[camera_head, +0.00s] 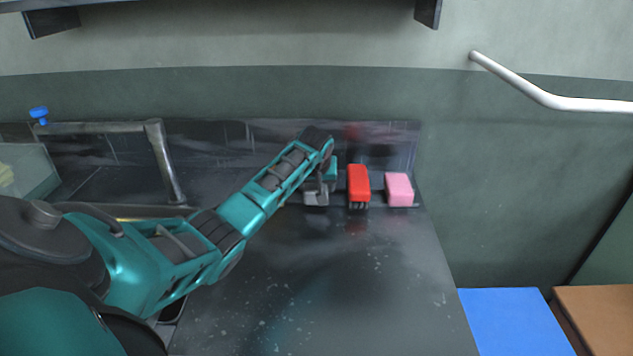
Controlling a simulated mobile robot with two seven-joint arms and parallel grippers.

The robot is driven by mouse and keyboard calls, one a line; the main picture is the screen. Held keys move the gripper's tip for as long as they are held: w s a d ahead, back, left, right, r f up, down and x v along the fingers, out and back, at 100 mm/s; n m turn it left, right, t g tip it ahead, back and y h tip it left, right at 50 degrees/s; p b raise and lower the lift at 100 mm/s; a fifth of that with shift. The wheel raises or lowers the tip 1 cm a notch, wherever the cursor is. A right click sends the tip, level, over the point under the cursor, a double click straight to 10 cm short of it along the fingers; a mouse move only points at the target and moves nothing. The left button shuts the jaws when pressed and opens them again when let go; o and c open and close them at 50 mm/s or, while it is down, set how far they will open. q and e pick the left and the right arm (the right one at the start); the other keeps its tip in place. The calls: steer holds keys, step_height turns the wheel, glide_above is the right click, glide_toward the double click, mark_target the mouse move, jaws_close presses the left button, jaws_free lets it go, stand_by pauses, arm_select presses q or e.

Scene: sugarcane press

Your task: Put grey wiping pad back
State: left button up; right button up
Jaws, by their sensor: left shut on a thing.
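My left arm reaches in from the left across the dark metal counter (380,275). Its gripper (318,186) points down at the back of the counter, near the back wall panel. It is shut on the grey wiping pad (316,199), of which only a small grey part shows below the gripper. The pad is at or just above the counter; I cannot tell whether it touches. It is left of a red brush (359,184), with a small gap between them. My right gripper is not in view.
A pink sponge (399,189) lies right of the red brush. A metal frame (165,160) and a blue knob (39,115) are at the back left. A white rail (545,97) is on the right wall. The front of the counter is clear.

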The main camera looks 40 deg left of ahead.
arm_select(q)
steer(key=o, duration=0.9)
steer(key=shift+r, duration=0.2)
steer(key=shift+r, duration=0.3)
steer(key=p+v, duration=0.2)
steer(key=v, duration=1)
steer(key=shift+r, duration=0.15)
